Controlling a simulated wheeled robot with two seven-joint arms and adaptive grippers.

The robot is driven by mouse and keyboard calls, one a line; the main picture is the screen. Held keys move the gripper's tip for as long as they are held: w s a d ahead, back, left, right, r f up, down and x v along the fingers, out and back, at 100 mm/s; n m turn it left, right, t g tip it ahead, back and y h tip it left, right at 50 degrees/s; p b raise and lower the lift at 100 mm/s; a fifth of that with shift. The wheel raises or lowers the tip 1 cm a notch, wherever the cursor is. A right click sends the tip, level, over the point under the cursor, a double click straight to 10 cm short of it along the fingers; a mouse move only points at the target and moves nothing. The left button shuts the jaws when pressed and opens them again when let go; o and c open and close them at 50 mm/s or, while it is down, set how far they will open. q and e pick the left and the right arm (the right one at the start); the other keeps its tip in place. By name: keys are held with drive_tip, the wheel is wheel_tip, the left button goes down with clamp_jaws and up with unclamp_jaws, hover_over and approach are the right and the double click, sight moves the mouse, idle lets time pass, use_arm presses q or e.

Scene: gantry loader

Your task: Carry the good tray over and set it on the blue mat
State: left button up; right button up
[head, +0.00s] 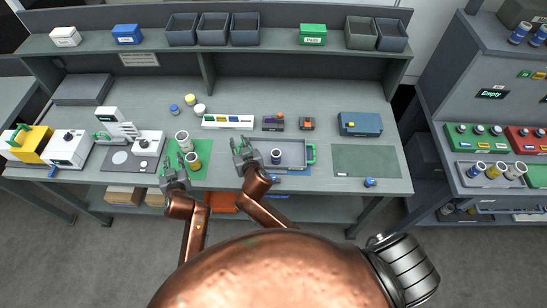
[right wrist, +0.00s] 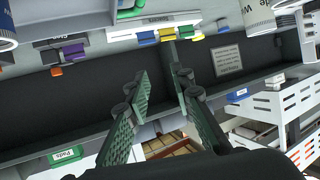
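My right gripper (head: 243,148) is open and empty at the tray's left end, hiding that end. Its spread fingers also show in the right wrist view (right wrist: 158,75). My left gripper (head: 173,163) is open beside the green mat (head: 203,173), holding nothing visible.
Cylinders (head: 183,141) stand on or beside the green mat. A dark green mat (head: 365,160) lies clear on the right. A blue case (head: 360,124) stands behind it. White machines (head: 68,150) fill the left.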

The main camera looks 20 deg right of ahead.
drive_tip(key=v, duration=0.9)
drive_tip(key=shift+s+d, duration=0.2)
drive_tip(key=shift+d, duration=0.05)
